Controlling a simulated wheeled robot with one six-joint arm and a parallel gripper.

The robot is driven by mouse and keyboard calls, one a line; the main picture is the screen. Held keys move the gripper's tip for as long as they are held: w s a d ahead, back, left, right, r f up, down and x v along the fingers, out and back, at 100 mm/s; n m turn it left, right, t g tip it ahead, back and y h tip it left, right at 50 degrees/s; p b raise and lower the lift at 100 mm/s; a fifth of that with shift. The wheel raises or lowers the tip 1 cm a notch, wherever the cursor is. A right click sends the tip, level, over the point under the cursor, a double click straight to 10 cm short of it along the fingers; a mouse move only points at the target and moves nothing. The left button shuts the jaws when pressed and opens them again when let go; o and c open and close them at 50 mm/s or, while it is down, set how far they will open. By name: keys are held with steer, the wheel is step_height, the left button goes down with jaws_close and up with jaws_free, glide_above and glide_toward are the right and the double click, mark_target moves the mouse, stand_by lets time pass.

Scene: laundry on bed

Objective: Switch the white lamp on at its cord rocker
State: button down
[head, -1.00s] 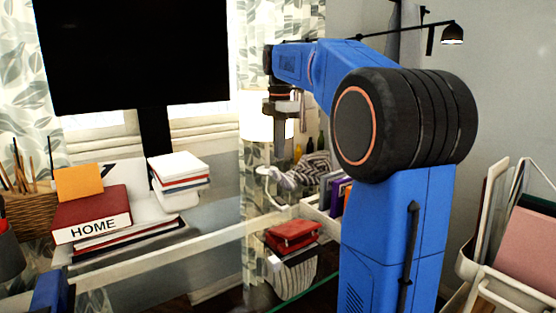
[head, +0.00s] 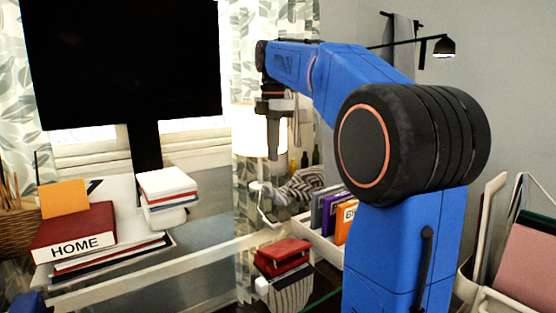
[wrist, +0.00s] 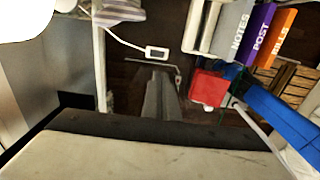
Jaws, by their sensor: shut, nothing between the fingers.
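The white lamp's bright shade (head: 246,122) stands behind my gripper (head: 273,155) in the head view, which partly covers it. The shade (wrist: 24,14) also fills the top left corner of the wrist view. A white cord runs to a small white rocker switch (wrist: 157,52) with a dark middle, above the dark floor area in the wrist view. My gripper (wrist: 160,76) is shut and empty; its fingers point toward the rocker, with a visible gap in the picture. I cannot tell their height above it. Which way the rocker is set is too small to tell.
A white bin with labelled folders (head: 345,215) stands right of the lamp. A striped cloth (head: 298,187) lies behind it. Red items (head: 282,256) lie in front, on a striped thing. Books marked HOME (head: 75,235) and a black screen (head: 120,60) are at left.

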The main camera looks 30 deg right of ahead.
step_height(320, 180, up, 10)
steer(key=s, duration=0.1)
steer(key=shift+s+f, duration=0.25)
stand_by(0.5)
